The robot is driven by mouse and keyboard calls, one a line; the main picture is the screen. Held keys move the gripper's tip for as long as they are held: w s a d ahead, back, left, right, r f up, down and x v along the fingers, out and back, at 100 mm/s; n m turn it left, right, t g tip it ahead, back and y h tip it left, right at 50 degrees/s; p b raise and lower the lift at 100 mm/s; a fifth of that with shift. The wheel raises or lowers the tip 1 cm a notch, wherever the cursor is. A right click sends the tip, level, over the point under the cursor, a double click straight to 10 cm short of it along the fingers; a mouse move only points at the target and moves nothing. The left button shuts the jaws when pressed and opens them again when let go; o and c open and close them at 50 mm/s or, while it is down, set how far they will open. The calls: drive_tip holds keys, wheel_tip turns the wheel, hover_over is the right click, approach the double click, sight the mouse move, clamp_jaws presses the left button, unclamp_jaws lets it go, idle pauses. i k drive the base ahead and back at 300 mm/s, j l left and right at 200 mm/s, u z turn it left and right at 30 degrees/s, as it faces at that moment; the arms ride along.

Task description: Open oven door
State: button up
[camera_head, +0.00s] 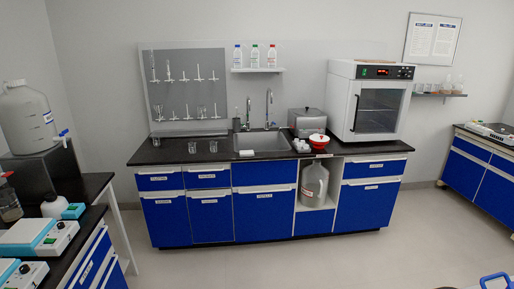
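A white oven (343,107) stands on the right end of the black counter against the back wall. Its front has a dark control panel with a lit red display on top. Below it is the oven door (377,111) with a dark glass window and a white frame, and it looks closed. Wire racks show faintly behind the glass. A handle is too small to make out clearly. My gripper does not show in this view.
The counter (216,152) also holds a sink (262,143), a metal box (306,121), a red-and-white bowl (319,140) and glassware. Blue cabinets (263,215) are below. Side benches stand left and right. The floor (260,265) in front is mostly clear, with a blue-handled object (495,281) lower right.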

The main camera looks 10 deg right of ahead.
sight(377, 110)
drive_tip(key=i+z, duration=0.15)
drive_tip(key=i, duration=0.5)
drive_tip(key=i+j+z, duration=0.15)
drive_tip(key=i, duration=0.55)
drive_tip(key=i+j+z, duration=0.2)
drive_tip(key=i, duration=0.45)
drive_tip(key=i+l+z, duration=0.35)
drive_tip(key=i, duration=0.75)
drive_tip(key=i+z, duration=0.35)
drive_tip(key=i, duration=0.75)
